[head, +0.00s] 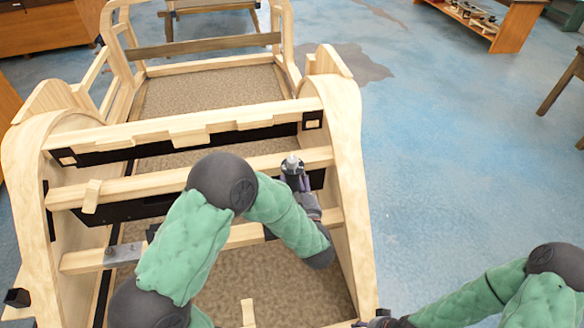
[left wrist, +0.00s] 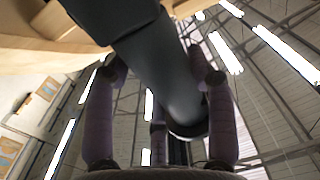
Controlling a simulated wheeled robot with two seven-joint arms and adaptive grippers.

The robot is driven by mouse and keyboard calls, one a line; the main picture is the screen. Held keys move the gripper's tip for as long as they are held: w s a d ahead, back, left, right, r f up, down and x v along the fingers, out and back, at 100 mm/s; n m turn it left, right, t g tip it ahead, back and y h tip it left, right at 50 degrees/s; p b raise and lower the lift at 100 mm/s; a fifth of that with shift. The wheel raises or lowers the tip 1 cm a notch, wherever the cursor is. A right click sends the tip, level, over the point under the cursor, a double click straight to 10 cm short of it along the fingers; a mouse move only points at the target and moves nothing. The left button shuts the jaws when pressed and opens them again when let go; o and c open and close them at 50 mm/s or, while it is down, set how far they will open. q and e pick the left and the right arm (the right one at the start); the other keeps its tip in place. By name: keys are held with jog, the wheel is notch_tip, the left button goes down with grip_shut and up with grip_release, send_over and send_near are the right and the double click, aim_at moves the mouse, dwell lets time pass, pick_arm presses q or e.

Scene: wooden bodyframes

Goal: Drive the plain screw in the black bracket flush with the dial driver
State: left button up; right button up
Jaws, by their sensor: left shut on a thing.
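My left gripper (head: 303,190) is at the right part of the wooden bodyframe, shut on a dark tool with a silvery top (head: 291,164), which looks like the dial driver. In the left wrist view the tool's dark grey body (left wrist: 155,62) lies between my purple-grey fingers (left wrist: 160,110). A small black bracket (head: 312,120) sits at the right end of the upper rail, beyond the tool. The screw is too small to make out. My right gripper (head: 380,321) barely shows at the bottom edge, and its fingers cannot be read.
The wooden bodyframe (head: 345,150) has tall curved sides and several cross rails close around my left forearm. A metal plate (head: 124,254) lies on the lower rail. The blue floor (head: 455,165) to the right is clear. A wooden bench (head: 515,28) stands at the far right.

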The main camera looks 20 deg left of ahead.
pick_arm(q)
jog(key=shift+w+r, duration=0.1)
jog(key=shift+r, duration=0.05)
jog(key=shift+s+d+r, duration=0.2)
jog(key=shift+s, duration=0.2)
jog(key=shift+w+a+f, duration=0.1)
jog(key=shift+w+f, duration=0.05)
jog(key=shift+f+b, duration=0.6)
jog(key=shift+b, duration=0.05)
jog(key=shift+f+b, duration=2.25)
jog(key=shift+f, duration=0.4)
pick_arm(e)
jog(key=shift+s+f, duration=0.15)
jog(key=shift+f, duration=2.7)
